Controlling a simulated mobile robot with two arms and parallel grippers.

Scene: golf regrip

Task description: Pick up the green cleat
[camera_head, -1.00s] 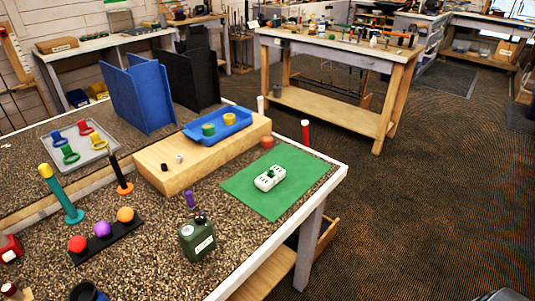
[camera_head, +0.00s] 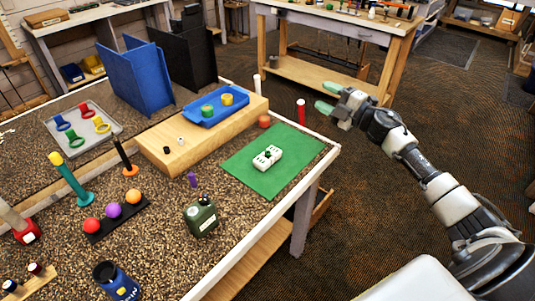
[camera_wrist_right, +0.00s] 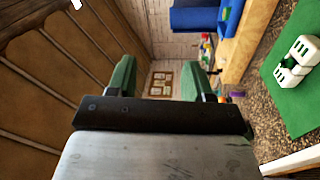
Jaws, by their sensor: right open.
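The block also shows at the right of the wrist view (camera_wrist_right: 297,60). Another green item (camera_head: 75,139), with a ring-like end, lies in the grey tray (camera_head: 112,134) at left. My right gripper (camera_head: 328,97) is open and empty, with green fingertips, beyond the table's right edge and apart from the block. Its open fingers also show in the wrist view (camera_wrist_right: 160,80). My left gripper is not in view.
A wooden riser (camera_head: 170,157) carries a blue tray (camera_head: 203,119) with green and yellow rolls. A red post (camera_head: 301,112) and a white post (camera_head: 257,84) stand by the far edge. A green canister (camera_head: 200,219) stands left of the mat. The floor to the right is open.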

